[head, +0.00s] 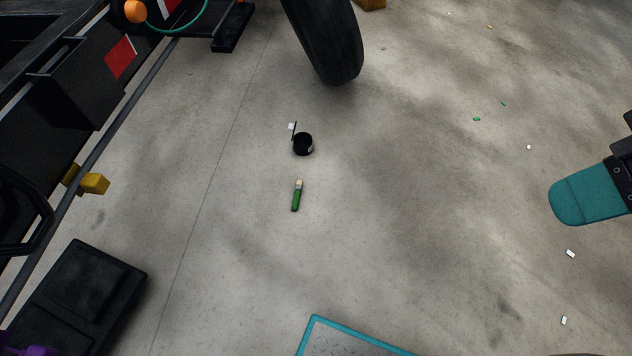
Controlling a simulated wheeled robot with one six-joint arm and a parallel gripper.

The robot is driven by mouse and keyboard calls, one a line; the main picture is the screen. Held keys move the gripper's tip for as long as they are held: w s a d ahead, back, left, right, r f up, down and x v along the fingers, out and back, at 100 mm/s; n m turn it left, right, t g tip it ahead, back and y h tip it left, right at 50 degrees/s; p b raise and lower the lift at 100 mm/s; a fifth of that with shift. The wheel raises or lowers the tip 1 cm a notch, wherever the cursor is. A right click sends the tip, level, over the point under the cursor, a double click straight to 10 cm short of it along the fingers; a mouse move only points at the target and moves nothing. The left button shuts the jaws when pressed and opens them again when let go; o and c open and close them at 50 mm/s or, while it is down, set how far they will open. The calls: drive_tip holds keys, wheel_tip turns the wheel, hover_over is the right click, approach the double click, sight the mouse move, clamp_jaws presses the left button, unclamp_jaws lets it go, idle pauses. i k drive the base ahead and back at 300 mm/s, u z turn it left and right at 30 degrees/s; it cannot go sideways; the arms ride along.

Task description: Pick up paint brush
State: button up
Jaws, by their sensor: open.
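The paint brush (296,200) lies on the concrete floor near the middle of the head view. It has a green handle toward the bottom of the picture and a pale tip toward the top. My gripper (588,203) shows only in part at the right edge, as a teal finger on a dark bracket. It is open, well to the right of the brush and apart from it. The rest of the gripper is cut off by the frame.
A small black pot (303,145) with a white-tipped stick stands just beyond the brush. A tyre (335,45) is at the top. A dark trailer frame (85,85) and black case (80,295) are at left. A teal-edged panel (350,330) is at bottom. Floor between brush and gripper is clear.

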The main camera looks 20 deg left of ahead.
sight(295, 203)
drive_tip(key=u, duration=0.1)
drive_tip(key=i, duration=0.7)
drive_tip(key=u, duration=0.9)
drive_tip(key=i, duration=0.65)
drive_tip(key=u, duration=0.65)
